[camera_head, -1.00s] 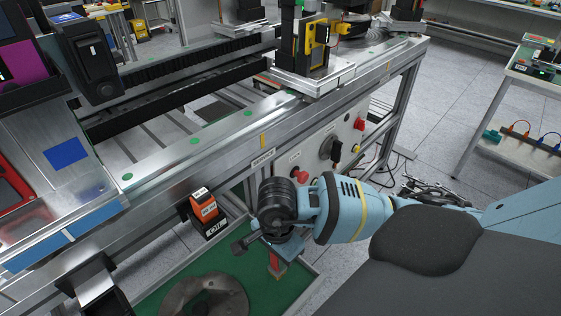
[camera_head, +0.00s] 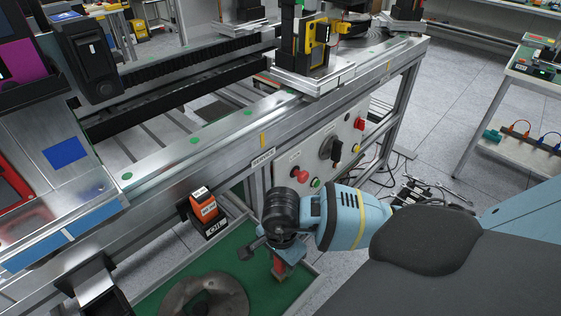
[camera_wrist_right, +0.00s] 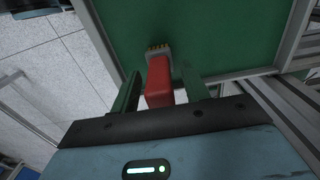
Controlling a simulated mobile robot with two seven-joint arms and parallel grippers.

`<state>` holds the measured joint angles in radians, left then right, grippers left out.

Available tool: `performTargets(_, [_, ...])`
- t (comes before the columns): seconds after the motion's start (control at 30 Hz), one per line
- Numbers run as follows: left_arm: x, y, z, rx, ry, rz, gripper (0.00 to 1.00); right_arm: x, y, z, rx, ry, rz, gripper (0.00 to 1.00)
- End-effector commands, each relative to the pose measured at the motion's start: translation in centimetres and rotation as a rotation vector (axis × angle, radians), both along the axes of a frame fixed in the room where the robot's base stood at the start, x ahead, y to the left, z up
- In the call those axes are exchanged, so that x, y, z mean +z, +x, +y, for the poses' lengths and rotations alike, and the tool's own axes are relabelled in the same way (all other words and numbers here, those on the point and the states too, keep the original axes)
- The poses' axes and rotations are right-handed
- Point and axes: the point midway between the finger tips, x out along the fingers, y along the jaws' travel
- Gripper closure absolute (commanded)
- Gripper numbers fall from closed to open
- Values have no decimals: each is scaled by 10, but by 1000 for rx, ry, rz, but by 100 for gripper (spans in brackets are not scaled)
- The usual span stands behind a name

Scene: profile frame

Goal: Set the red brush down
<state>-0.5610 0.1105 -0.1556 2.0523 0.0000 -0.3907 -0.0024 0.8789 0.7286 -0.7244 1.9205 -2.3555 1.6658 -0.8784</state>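The red brush (camera_head: 280,269) is upright below my right gripper (camera_head: 279,258) in the head view, over the green-floored tray (camera_head: 245,262). In the right wrist view the brush (camera_wrist_right: 159,80) stands between the two fingers of my right gripper (camera_wrist_right: 160,88), its bristles pointing away towards the green floor (camera_wrist_right: 225,35). I cannot tell whether the bristles touch the floor. My left gripper is not in view.
A dark round part (camera_head: 208,297) lies in the tray left of the brush. An orange and black box (camera_head: 207,217) stands at the tray's back left. The machine's front panel (camera_head: 320,160), with red knobs, rises behind. Green floor near the brush is bare.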

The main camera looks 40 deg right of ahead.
Motion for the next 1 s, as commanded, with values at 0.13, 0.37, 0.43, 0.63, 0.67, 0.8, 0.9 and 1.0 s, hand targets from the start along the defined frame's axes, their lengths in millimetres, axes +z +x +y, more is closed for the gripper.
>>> performTargets(0.13, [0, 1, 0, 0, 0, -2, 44, 0, 0, 0, 0, 0, 1, 55])
performTargets(0.37, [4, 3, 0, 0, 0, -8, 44, 8, 0, 0, 1, 0, -2, 55])
performTargets(0.43, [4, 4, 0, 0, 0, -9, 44, 18, 1, 0, 2, 1, -4, 55])
performTargets(0.63, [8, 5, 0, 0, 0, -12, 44, 57, 1, 0, 3, 0, -6, 55])
performTargets(0.67, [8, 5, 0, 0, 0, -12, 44, 63, 1, -1, 2, -1, -6, 55])
performTargets(0.8, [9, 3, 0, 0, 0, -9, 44, 90, 1, -1, 1, 0, -5, 55])
performTargets(0.9, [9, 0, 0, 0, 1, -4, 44, 105, 1, -1, 1, 0, -4, 55])
performTargets(1.0, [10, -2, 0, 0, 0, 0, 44, 115, 0, 0, 1, 0, -2, 55])
